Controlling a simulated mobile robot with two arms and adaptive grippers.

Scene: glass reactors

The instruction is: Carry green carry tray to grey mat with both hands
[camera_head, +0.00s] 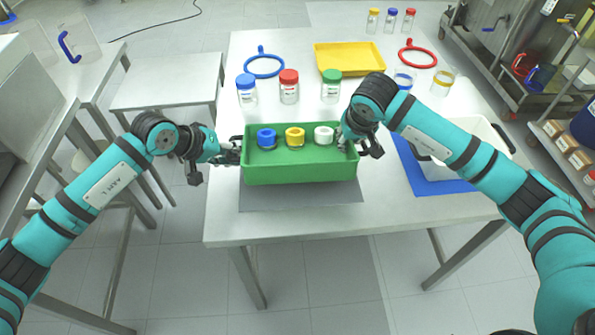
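The green carry tray (300,173) is at the front of the white table, over the grey mat (300,221), whose front part shows below it. I cannot tell whether the tray touches the mat or hangs just above it. It holds a blue-topped, a yellow-topped and a white-topped item in a row. My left gripper (233,152) is at the tray's left end. My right gripper (350,146) is at its right end, partly hidden by my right wrist. The fingers of both are too small and dark to show whether they are shut on the tray.
Behind the tray stand jars with blue (246,90), red (289,87) and green (331,87) lids. A yellow tray (349,58) and blue (264,64) and red (418,55) rings lie farther back. A white bin (462,156) on a blue mat (425,181) is at the right.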

